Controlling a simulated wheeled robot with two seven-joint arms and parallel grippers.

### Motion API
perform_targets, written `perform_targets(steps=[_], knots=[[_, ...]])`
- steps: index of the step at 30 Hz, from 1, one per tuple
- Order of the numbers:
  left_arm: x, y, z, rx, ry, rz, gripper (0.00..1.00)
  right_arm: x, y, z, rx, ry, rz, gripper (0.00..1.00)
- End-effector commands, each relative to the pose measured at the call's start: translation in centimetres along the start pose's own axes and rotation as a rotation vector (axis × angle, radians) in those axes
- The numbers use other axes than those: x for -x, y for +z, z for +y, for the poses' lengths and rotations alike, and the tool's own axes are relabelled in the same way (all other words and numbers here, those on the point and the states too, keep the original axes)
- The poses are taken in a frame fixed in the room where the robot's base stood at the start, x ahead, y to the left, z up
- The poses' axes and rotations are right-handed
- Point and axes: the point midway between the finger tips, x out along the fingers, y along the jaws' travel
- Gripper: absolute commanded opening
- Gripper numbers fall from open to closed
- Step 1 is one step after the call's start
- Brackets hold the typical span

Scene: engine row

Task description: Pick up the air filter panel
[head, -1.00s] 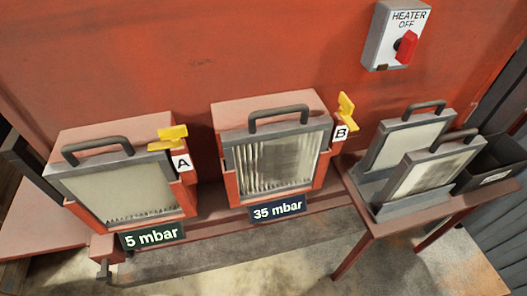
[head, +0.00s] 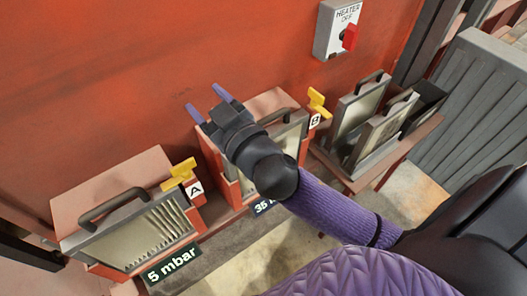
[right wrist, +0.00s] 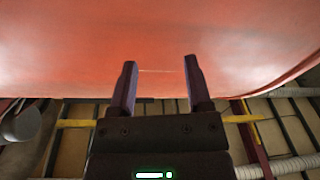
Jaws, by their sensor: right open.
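Several framed filter panels with dark top handles show in the head view. One panel (head: 145,240) sits in the red housing marked A, above a "5 mbar" plate. Another panel (head: 290,138) sits in the housing marked B, partly hidden by my right arm and gripper. Two more, a back panel (head: 358,104) and a front panel (head: 384,128), stand upright on a small table to the right. My right gripper (head: 207,101) is open and empty, above and left of housing B, with its fingers toward the red wall. The right wrist view shows nothing between its fingers (right wrist: 160,70). My left gripper is not in view.
Yellow latches stand beside housing A (head: 180,172) and housing B (head: 317,102). A heater switch box (head: 333,30) reading OFF is on the red wall (head: 120,80). A dark bin (head: 425,103) sits at the table's right end. Grey ribbed panelling (head: 475,110) stands to the right.

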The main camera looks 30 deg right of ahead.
Motion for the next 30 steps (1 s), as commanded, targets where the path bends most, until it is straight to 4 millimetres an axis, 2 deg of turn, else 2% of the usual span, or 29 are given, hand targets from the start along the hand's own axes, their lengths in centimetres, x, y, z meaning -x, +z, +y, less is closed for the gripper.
perform_targets(steps=[1,3,5,7,8,9,11,12,13,15,18,21,30], knots=[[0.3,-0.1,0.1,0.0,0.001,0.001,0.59,-0.8,-3.8,-0.7,0.042,-0.076,0.164,0.64],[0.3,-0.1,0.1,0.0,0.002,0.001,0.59,-1.2,-7.3,-3.0,0.118,-0.245,0.363,0.64],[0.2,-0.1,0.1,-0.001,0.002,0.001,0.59,-0.9,-8.9,-5.4,0.218,-0.45,0.49,0.64],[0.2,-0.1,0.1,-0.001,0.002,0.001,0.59,0.1,-8.3,-8.2,0.396,-0.763,0.54,0.64],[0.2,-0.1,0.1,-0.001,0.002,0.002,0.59,0.4,-7.0,-8.7,0.489,-0.909,0.503,0.64],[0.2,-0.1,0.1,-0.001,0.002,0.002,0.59,0.8,-4.5,-8.4,0.619,-1.085,0.391,0.64],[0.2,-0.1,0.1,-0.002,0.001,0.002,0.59,0.9,-0.3,-5.7,0.794,-1.269,0.118,0.64],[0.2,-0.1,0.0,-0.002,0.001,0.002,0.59,0.9,1.9,-2.7,0.884,-1.328,-0.098,0.64],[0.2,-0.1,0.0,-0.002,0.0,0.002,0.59,0.9,3.3,-0.1,0.935,-1.343,-0.263,0.64],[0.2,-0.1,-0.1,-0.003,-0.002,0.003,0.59,1.4,5.0,5.6,1.002,-1.31,-0.607,0.64],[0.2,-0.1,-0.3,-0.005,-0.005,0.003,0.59,2.3,5.5,11.1,1.02,-1.217,-0.92,0.64],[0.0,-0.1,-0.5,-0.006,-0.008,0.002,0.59,2.7,6.5,12.6,1.016,-1.177,-1.029,0.64],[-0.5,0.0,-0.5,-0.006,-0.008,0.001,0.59,2.1,11.6,10.9,1.016,-1.18,-1.027,0.64]])
